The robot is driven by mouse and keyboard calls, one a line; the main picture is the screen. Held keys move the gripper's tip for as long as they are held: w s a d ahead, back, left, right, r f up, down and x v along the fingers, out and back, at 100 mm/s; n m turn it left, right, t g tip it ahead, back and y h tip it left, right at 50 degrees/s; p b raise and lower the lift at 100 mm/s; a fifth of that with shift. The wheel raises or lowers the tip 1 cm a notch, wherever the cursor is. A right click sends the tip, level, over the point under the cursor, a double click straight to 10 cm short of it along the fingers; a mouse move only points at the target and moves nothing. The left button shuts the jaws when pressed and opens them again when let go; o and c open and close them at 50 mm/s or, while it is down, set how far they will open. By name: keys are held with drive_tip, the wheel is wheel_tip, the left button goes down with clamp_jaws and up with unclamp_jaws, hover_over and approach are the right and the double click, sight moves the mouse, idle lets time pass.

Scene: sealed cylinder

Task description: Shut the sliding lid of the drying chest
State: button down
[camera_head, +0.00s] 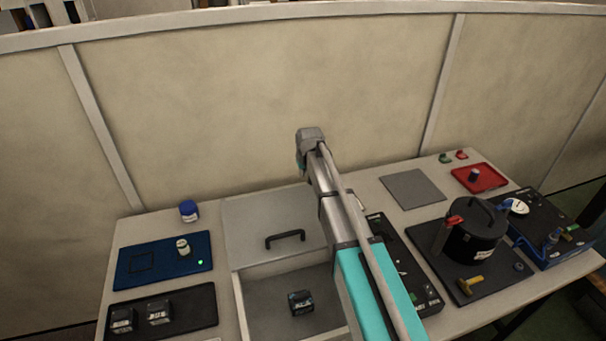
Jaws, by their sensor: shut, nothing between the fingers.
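The drying chest (238,310) is a pale grey box sunk into or standing on the bench at the lower middle. Its sliding lid (262,215) is a flat grey panel with a black bar handle (285,239) near its front edge. The lid covers the back part of the chest, and the front part is open. A small dark block (300,302) lies inside on the chest floor. My arm crosses over the right side of the chest and hides part of it. I cannot make out my gripper's fingers in this view.
A blue tray with a small jar (183,246) and a black tray with dark blocks (158,312) are on the left. A blue-capped jar (189,210) stands behind. A black pot (476,235), red tray (493,184) and grey mat (412,190) are right. A partition wall backs the bench.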

drive_tip(key=shift+s+d+r, duration=0.1)
drive_tip(key=shift+s+d, duration=0.2)
drive_tip(key=shift+s, duration=0.7)
drive_tip(key=shift+s+d, duration=0.25)
drive_tip(key=shift+s, duration=0.7)
